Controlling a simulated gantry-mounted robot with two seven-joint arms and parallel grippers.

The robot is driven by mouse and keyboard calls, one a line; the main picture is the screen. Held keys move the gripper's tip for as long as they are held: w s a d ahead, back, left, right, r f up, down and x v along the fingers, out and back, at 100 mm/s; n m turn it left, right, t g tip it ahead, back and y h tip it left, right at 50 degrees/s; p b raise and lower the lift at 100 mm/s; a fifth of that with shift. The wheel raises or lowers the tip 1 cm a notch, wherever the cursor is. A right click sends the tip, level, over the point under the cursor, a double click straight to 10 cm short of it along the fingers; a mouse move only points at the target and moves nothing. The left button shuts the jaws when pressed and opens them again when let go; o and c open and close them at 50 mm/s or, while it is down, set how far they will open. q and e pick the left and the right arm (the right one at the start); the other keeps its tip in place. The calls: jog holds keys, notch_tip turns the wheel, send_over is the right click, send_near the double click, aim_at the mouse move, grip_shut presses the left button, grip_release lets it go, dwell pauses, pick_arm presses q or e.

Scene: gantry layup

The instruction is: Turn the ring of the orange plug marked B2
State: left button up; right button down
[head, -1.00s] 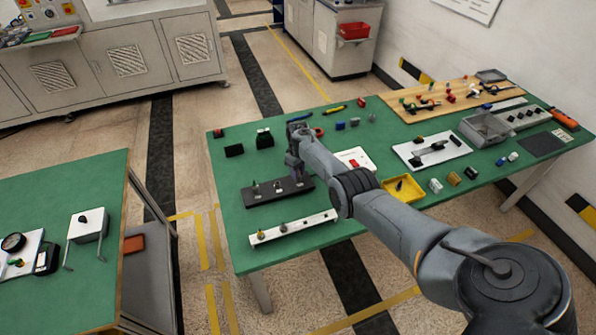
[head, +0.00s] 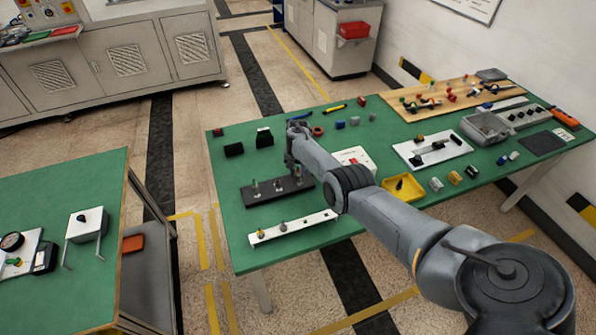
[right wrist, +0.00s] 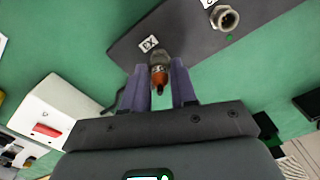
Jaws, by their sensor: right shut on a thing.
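My right gripper (right wrist: 159,70) is shut on an orange plug (right wrist: 158,79) with a metal ring (right wrist: 158,60), its purple fingers on either side. The plug is at one end of a dark bar (right wrist: 185,30). A small white label (right wrist: 149,43) is beside it; I cannot read its mark surely. A bare metal connector (right wrist: 226,18) stands further along the bar. In the head view, my right gripper (head: 296,172) is at the right end of the dark bar (head: 264,194), and the plug is too small to make out. My left gripper is not in view.
A white bar with several fittings (head: 292,228) lies in front of the dark bar. A white box with a red switch (head: 354,157) and a yellow tray (head: 404,188) are to the right. Black blocks (head: 234,149) stand behind on the green table (head: 228,215).

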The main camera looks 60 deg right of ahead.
jog(key=shift+m+b, duration=0.45)
jog(key=shift+m, duration=1.85)
jog(key=c, duration=0.9)
grip_release()
jog(key=shift+o, duration=0.2)
jog(key=shift+r+p, duration=0.45)
jog(key=shift+r, duration=0.2)
notch_tip(320, 180, up, 8)
jog(key=p, duration=0.3)
jog(key=shift+f+p, duration=0.1)
jog(key=shift+p, duration=0.3)
jog(key=shift+r, duration=0.9)
